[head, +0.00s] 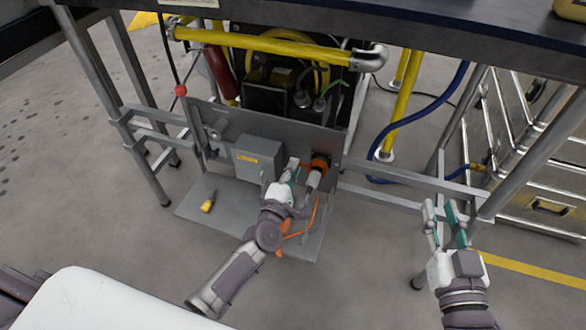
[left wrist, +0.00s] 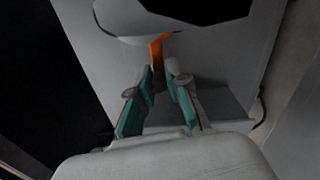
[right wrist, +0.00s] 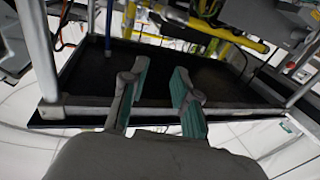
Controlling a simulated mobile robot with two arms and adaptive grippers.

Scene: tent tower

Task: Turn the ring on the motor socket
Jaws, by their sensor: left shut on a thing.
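The motor socket (head: 320,161) is an orange collar on the grey panel under the bench. A grey plug (head: 313,179) sits at it, with an orange cable (head: 314,215) hanging below. My left gripper (head: 293,170) is just left of the plug. In the left wrist view, its fingertips (left wrist: 163,75) close around a narrow orange piece (left wrist: 157,46) below a pale rounded body (left wrist: 140,20). I cannot tell whether this piece belongs to the ring. The fingers partly hide the contact. My right gripper (head: 445,215) is open and empty, to the right; its fingers also show in the right wrist view (right wrist: 160,75).
A grey box (head: 258,158) is on the panel left of the socket. A small yellow object (head: 208,204) lies on the grey base plate (head: 225,222). Table legs and a crossbar (head: 385,195) stand near my right gripper. A blue hose (head: 420,105) hangs behind.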

